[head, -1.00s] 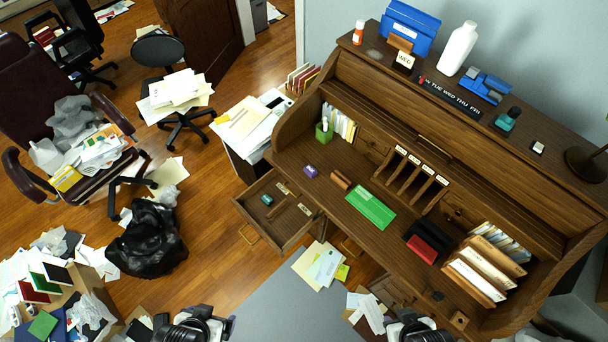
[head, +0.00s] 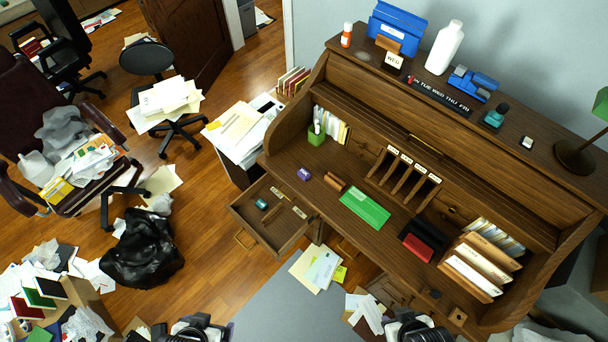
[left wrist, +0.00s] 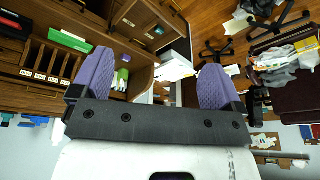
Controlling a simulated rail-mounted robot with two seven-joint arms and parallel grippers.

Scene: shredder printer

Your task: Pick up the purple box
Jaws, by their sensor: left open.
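The small purple box (head: 304,174) sits on the desk's writing surface, left of a brown block and a green box. A small purple thing, likely this box, also shows in the left wrist view (left wrist: 126,117). My left gripper (left wrist: 158,60) is open, with two purple fingers wide apart and nothing between them. In the head view only the black wrist part of my left arm shows at the bottom edge, well away from the box. My right arm's black wrist part shows at the bottom edge; its fingers cannot be made out.
The wooden roll-top desk (head: 432,180) holds a green box (head: 365,207), a brown block (head: 334,182), a green pen cup (head: 316,137) and a red-and-black item (head: 418,247). An open drawer (head: 268,240) juts out at the desk's left front. Papers lie on the floor.

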